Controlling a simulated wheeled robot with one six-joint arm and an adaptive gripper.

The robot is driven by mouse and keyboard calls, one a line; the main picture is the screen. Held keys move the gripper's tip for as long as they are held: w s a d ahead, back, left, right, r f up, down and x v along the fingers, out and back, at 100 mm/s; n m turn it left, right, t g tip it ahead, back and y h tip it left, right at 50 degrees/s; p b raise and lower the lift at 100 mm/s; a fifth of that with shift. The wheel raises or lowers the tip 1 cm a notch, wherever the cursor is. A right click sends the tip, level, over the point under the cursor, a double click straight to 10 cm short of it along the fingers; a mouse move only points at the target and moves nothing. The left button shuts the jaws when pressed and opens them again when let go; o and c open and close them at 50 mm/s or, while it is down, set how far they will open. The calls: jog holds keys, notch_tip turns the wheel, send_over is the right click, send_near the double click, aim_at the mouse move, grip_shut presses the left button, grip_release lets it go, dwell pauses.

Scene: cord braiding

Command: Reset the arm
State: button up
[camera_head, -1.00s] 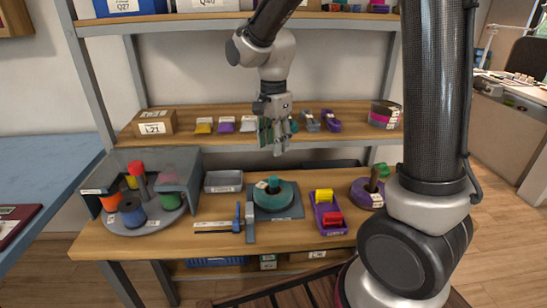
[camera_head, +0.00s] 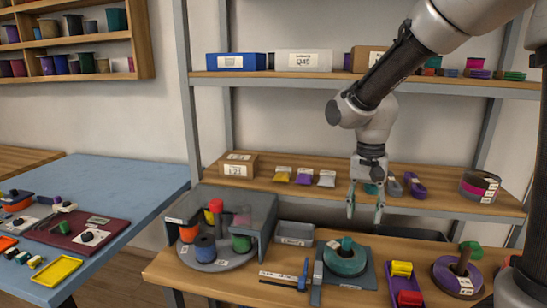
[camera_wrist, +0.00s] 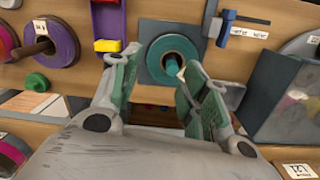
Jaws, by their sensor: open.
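My gripper (camera_head: 365,203) is open and empty in the head view. It hangs pointing down in front of the middle shelf, above the work table. In the wrist view its two fingers (camera_wrist: 160,95) stand apart with nothing between them. A teal spool (camera_head: 345,257) lies on a dark square plate beneath the gripper. The same spool shows beyond the fingers in the wrist view (camera_wrist: 172,50), partly hidden by one finger.
A clear-covered carousel of cord spools (camera_head: 204,265) stands left on the work table. A purple tray (camera_head: 404,291) and a purple spool (camera_head: 445,275) lie right. The middle shelf (camera_head: 335,197) holds small packets and a box (camera_head: 237,169). A blue table (camera_head: 135,190) stands left.

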jog(key=s+d+r+n+t, duration=0.2)
jog(key=s+d+r, duration=0.3)
jog(key=s, duration=0.3)
jog(key=s+d+r+n+t, duration=0.3)
jog(key=s+d+r, duration=0.2)
jog(key=s+d, duration=0.3)
jog(key=shift+s+r, duration=0.15)
jog(key=shift+s, duration=0.25)
jog(key=shift+a, duration=0.1)
